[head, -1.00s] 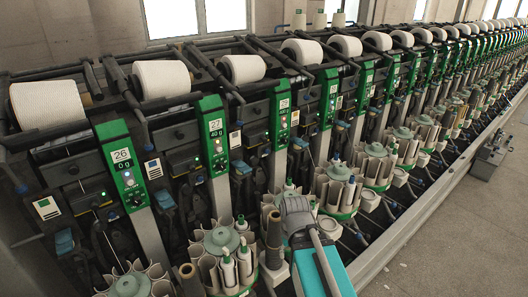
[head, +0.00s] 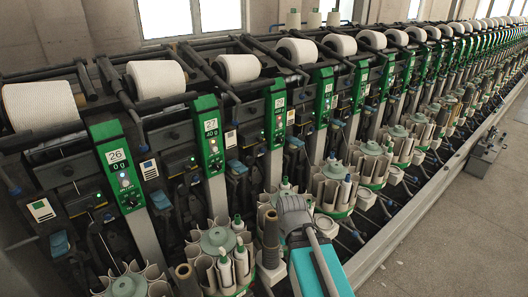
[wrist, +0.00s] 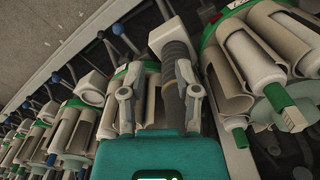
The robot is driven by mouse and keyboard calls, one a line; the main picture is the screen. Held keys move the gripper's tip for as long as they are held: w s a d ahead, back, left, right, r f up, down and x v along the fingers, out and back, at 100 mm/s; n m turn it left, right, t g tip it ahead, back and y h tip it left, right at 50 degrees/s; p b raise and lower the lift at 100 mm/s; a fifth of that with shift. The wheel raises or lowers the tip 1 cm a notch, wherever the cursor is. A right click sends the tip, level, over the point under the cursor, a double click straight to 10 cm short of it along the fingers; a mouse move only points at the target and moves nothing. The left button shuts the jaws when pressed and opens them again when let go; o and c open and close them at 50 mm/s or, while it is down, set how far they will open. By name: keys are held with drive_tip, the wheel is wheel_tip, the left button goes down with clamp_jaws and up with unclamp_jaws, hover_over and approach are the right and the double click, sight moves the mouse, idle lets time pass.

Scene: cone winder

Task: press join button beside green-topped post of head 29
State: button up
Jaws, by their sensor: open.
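Green-topped posts stand in a row, one per winding head. The nearest reads 26 (head: 117,156) and the one after it reads 27 (head: 211,126). The third post (head: 279,103) has a label too small to read surely. By order, the fourth post (head: 324,92) is head 29. Its join button is too small to make out. My gripper (wrist: 160,95) is open in the wrist view, with a dark ribbed tube (wrist: 174,65) visible between and beyond its fingers. In the head view my grey and teal arm end hangs low, in front of the bobbin magazines; its fingertips are not clear.
Round bobbin magazines (head: 217,240) line the machine's front below the posts, close to my arm. White yarn cones (head: 239,68) sit along the top.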

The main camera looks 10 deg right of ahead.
clamp_jaws()
drive_tip(key=shift+d, duration=0.1)
idle(1.0)
